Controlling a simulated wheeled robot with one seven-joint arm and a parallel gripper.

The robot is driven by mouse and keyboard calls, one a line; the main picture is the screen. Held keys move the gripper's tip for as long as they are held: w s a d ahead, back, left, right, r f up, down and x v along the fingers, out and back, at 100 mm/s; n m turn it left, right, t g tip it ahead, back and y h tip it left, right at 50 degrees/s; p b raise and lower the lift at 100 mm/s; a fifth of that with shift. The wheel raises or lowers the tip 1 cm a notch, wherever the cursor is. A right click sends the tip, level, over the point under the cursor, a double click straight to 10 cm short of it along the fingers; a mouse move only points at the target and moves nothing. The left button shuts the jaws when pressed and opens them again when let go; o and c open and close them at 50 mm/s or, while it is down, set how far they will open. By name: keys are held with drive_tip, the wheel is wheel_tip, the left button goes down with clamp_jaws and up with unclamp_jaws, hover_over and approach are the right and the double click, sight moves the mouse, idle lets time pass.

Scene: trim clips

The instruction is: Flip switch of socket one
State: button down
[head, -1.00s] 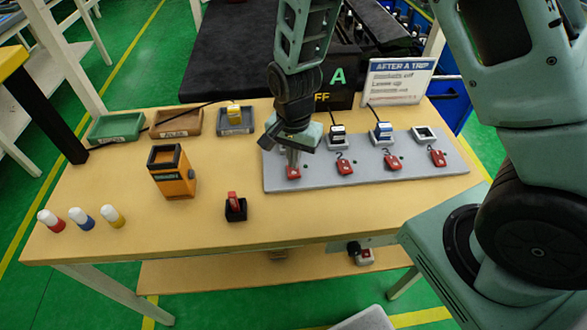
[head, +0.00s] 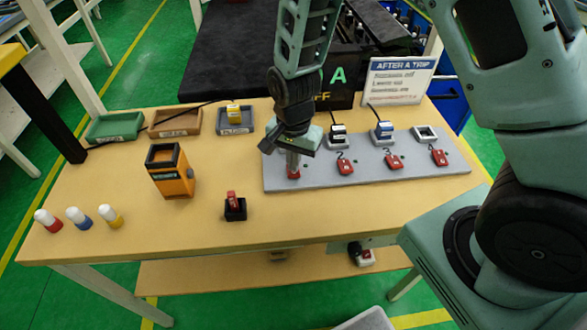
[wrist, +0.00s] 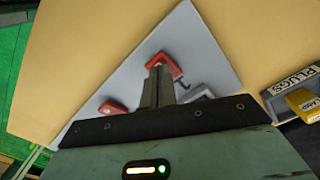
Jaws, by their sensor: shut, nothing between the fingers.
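The grey board (head: 380,183) carries a row of sockets with red rocker switches. The leftmost red switch, that of socket one (head: 294,175), sits at the board's left end. My gripper (head: 293,165) is shut and empty, pointing down with its tips right over or on this switch; contact cannot be told. In the wrist view, the fingers (wrist: 157,88) cover part of the red switch (wrist: 166,63). Socket one is hidden behind my gripper in the head view; a grey socket (wrist: 199,94) shows partly in the wrist view. The switch's position is unclear.
Red switches two (head: 345,167), three (head: 393,161) and a further one (head: 439,157) lie to the right. Sockets behind hold a black-and-white plug (head: 338,133) and a blue plug (head: 383,131). An orange tester (head: 171,172) and a black holder (head: 235,212) stand left.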

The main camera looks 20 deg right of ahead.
drive_tip(key=shift+f+b, duration=0.35)
drive_tip(key=shift+f, duration=0.2)
drive_tip(key=shift+r, duration=0.1)
wheel_tip(320, 180, up, 7)
drive_tip(key=p, duration=0.6)
idle(0.4)
idle(0.4)
drive_tip(key=s+a+r+n+b, duration=0.2)
drive_tip(key=s+a+r+n, duration=0.1)
drive_tip(key=s+r+n, duration=0.3)
drive_tip(key=s+a+r+n+b, duration=0.2)
drive_tip(key=s+r+n, duration=0.5)
drive_tip(key=s+n, duration=0.4)
drive_tip(key=s+a, duration=0.1)
drive_tip(key=s, duration=0.2)
drive_tip(key=shift+a+y, duration=0.15)
drive_tip(key=shift+y, duration=0.15)
drive_tip(key=shift+b, duration=0.3)
